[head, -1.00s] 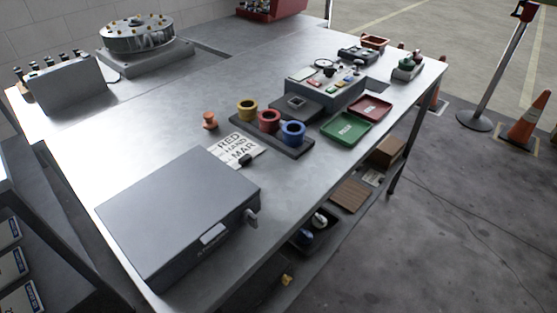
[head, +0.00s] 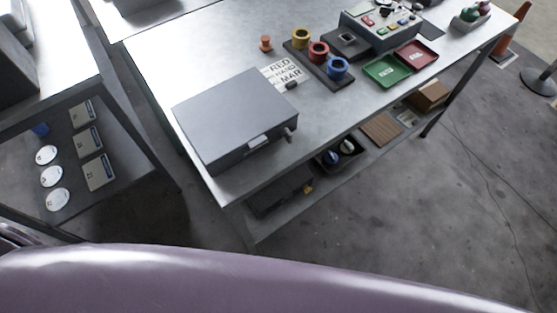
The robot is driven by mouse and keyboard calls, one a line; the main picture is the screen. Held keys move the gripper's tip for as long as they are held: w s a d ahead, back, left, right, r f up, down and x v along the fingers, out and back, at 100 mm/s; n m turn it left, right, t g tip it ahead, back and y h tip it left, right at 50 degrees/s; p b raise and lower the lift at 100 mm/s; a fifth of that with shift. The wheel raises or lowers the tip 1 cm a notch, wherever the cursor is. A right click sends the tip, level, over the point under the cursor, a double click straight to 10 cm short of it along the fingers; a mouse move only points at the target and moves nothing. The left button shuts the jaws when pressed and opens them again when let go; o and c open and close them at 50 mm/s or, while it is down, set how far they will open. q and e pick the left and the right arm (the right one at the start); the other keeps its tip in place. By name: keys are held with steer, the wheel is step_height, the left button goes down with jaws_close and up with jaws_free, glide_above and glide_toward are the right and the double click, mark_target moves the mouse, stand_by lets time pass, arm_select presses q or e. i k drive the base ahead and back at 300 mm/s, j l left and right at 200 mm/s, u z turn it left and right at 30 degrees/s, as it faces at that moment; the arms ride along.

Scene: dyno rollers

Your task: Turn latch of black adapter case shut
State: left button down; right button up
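The black adapter case (head: 232,112) shows as a dark grey box with its lid down, at the near left part of the metal table. A light latch plate (head: 259,141) sits on its front face. A small grey knob or lever (head: 290,134) sticks out at the front right corner. I cannot tell from here whether the latch is turned shut. Neither gripper is in view.
The metal table (head: 190,50) also bears a label card (head: 284,73), a rack of coloured rings (head: 333,83), a green tray (head: 386,71) and a red tray (head: 416,54). A lower shelf holds bins. Another shelf unit (head: 130,165) stands left. The floor in front is clear.

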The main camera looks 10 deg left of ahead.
mark_target(306, 189)
steer(key=k+l+u, duration=0.45)
steer(key=k, duration=0.25)
steer(key=k+j+z, duration=0.15)
steer(key=j, duration=0.3)
steer(key=k+j+z, duration=0.15)
steer(key=k+j, duration=0.15)
steer(key=k+j+z, duration=0.2)
steer(key=j, duration=0.25)
steer(key=i+l+u, duration=0.25)
steer(key=l, duration=0.25)
steer(key=i+l+u, duration=0.25)
steer(key=l, duration=0.3)
steer(key=l+u, duration=0.25)
steer(key=l, duration=0.3)
steer(key=l+u, duration=0.25)
steer(key=l, duration=0.4)
steer(key=i, duration=0.05)
